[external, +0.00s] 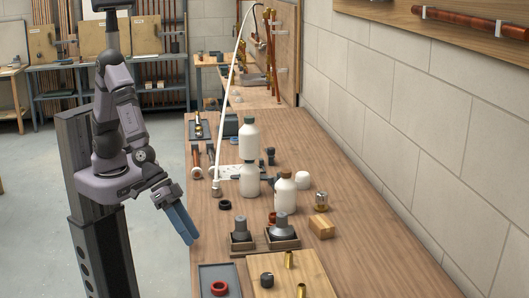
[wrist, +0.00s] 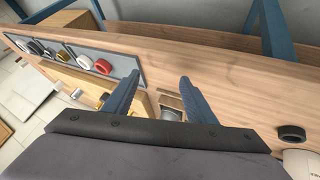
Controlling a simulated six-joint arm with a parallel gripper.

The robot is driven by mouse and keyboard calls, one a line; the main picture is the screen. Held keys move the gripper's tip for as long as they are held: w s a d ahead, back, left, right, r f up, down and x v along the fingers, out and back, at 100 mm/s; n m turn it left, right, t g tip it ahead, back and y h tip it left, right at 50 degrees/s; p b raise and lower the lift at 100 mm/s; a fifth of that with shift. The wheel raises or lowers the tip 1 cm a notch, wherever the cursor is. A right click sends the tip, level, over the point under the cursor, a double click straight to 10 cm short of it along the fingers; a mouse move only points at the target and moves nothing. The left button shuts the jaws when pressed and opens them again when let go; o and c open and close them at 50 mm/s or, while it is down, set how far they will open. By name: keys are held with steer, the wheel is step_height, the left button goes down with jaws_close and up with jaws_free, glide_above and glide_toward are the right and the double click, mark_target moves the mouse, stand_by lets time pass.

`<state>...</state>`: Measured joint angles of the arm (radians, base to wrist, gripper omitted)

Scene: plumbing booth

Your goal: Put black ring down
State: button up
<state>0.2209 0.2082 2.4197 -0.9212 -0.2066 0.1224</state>
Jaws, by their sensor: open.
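A black ring (external: 225,205) lies flat on the wooden bench near its left edge. It also shows at the right of the wrist view (wrist: 291,134), resting on the bench top. My gripper (external: 190,240) hangs at the bench's left edge, to the lower left of the ring and apart from it. In the wrist view its two blue fingers (wrist: 160,78) are spread with nothing held between them. A second dark ring-like piece (external: 267,279) sits on the wooden board at the front.
A grey tray (external: 206,275) holds a red ring (external: 219,288); the wrist view shows several more pieces in it. White bottles (external: 249,180), two grey fittings on dark bases (external: 241,232) and a wooden block (external: 321,227) stand nearby. The bench's right side is mostly clear.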

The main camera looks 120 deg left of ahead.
steer(key=s+a+m+g, duration=0.2)
steer(key=s+m+g, duration=0.1)
steer(key=s, duration=0.7)
steer(key=s+a+m+g, duration=0.3)
steer(key=s+m+g, duration=0.1)
steer(key=s, duration=0.5)
steer(key=shift+s+r+h, duration=0.2)
steer(key=shift+s+h, duration=0.1)
steer(key=shift+s, duration=0.05)
steer(key=shift+o, duration=0.7)
steer(key=shift+s+a+g, duration=0.2)
steer(key=shift+s+g, duration=0.1)
